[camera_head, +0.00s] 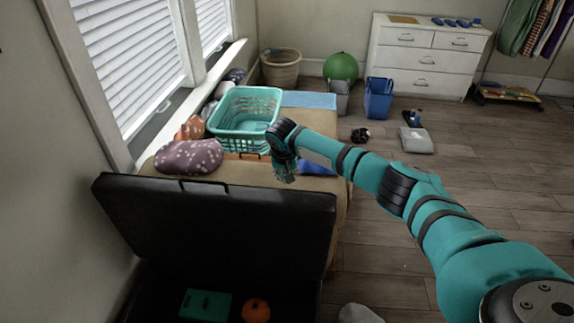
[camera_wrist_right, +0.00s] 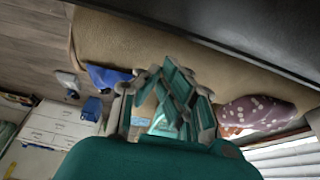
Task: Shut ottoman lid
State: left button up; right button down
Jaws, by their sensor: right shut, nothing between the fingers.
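The black ottoman's lid (camera_head: 215,225) stands raised in the head view, its top edge running across the lower left of the picture. Below it the ottoman's dark inside shows, with a green box (camera_head: 205,304) and an orange round thing (camera_head: 256,310) in it. My right gripper (camera_head: 285,176) is shut and empty, beyond the lid's top edge and over the tan bench. In the right wrist view the gripper's fingers (camera_wrist_right: 172,95) are close together, and the dark lid (camera_wrist_right: 250,30) crosses the top right, apart from them. My left gripper is not in view.
The tan bench (camera_head: 312,118) behind the lid carries a teal laundry basket (camera_head: 245,118), a spotted purple cushion (camera_head: 188,157) and a blue cloth (camera_head: 318,167). The window wall is close on the left. Open wooden floor (camera_head: 500,180) lies to the right.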

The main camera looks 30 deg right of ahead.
jog(key=shift+s+a, duration=0.4)
jog(key=shift+s, duration=0.15)
